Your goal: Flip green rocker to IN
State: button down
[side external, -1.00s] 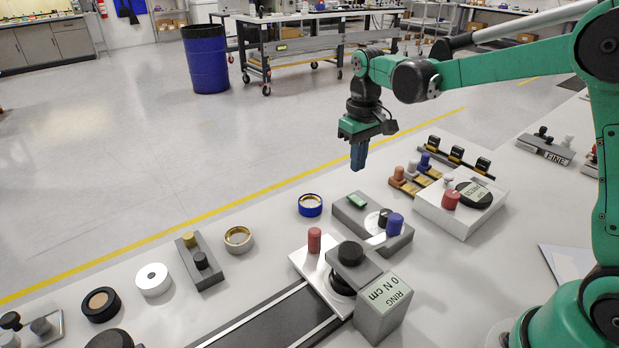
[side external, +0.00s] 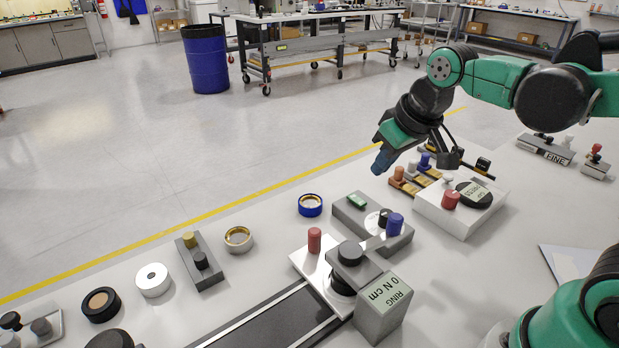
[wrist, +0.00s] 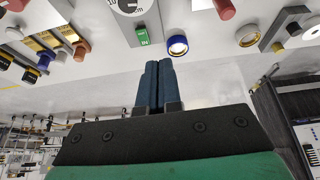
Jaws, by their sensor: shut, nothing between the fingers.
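The green rocker (side external: 357,201) sits on the far left end of a grey block (side external: 343,213), which also carries a dial with a black knob and a blue knob (side external: 395,224). In the wrist view the rocker (wrist: 142,37) shows a small light mark too small to read surely, so its position is unclear. My gripper (side external: 377,171) is shut and empty, in the air above and apart from the rocker, tilted with its dark blue fingers pointing down and left. In the wrist view the closed fingers (wrist: 158,66) lie just below the rocker in the picture.
A blue ring (side external: 311,205) stands left of the block. A white box with a red knob (side external: 450,199) and several coloured pegs stand to the right.

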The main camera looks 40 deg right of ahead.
jog(key=shift+s+a+f+t, duration=0.25)
jog(key=shift+s+t, duration=0.15)
jog(key=shift+s, duration=0.2)
jog(key=shift+s+a+f+t, duration=0.15)
jog(key=shift+s+f+t, duration=0.1)
jog(key=shift+s+t, duration=0.25)
jog(key=shift+s+a+f+t, duration=0.2)
jog(key=shift+s+f+t, duration=0.1)
jog(key=shift+s, duration=0.4)
notch_tip(320, 180, up, 5)
jog(key=n+g, duration=0.7)
jog(key=n, duration=1.1)
send_over(361, 202)
jog(key=shift+f, duration=0.2)
jog(key=shift+f, duration=0.1)
notch_tip(361, 202, down, 14)
jog(key=shift+r, duration=0.1)
